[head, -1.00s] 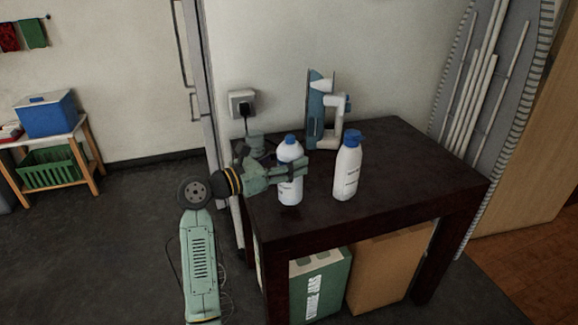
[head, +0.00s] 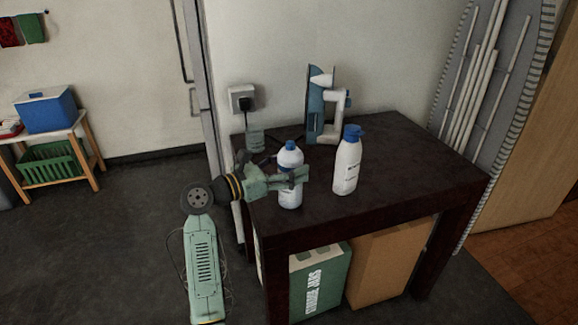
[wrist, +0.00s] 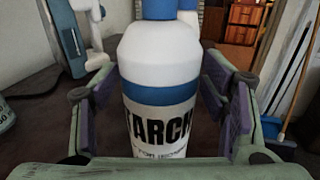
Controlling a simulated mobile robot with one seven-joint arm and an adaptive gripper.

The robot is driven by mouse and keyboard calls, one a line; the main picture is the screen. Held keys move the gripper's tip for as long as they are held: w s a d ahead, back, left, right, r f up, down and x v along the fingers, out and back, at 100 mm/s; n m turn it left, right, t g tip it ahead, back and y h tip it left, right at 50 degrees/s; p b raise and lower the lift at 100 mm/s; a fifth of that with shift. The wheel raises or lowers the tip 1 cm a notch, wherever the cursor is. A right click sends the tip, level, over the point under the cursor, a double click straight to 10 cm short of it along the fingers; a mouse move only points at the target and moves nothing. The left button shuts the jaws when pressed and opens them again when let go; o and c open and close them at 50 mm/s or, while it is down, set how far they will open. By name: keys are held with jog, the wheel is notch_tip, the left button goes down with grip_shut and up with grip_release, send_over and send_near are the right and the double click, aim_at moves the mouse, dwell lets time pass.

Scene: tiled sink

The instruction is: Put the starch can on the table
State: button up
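The starch can (head: 289,158) is white with a blue cap and stands upright near the left front of the dark table (head: 410,155). In the wrist view the can (wrist: 158,65) fills the middle, with a blue band and part of the word STARCH showing. My gripper (head: 300,175) reaches across it from the left. In the wrist view my gripper's fingers (wrist: 160,95) stand on both sides of the can, with narrow gaps beside it, so they look open around it. The can's base appears to be on the table.
A second white bottle (head: 346,163) with a blue cap stands close to the right of the can. A blue and white iron (head: 326,105) stands behind them. A wall socket (head: 242,98) is at the back left. The table's right side is clear. Boxes (head: 385,265) sit underneath.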

jog(key=shift+r, duration=0.1)
jog(key=shift+r+p, duration=0.25)
jog(key=shift+p, duration=0.15)
jog(key=b+v, duration=0.3)
jog(key=v, duration=0.9)
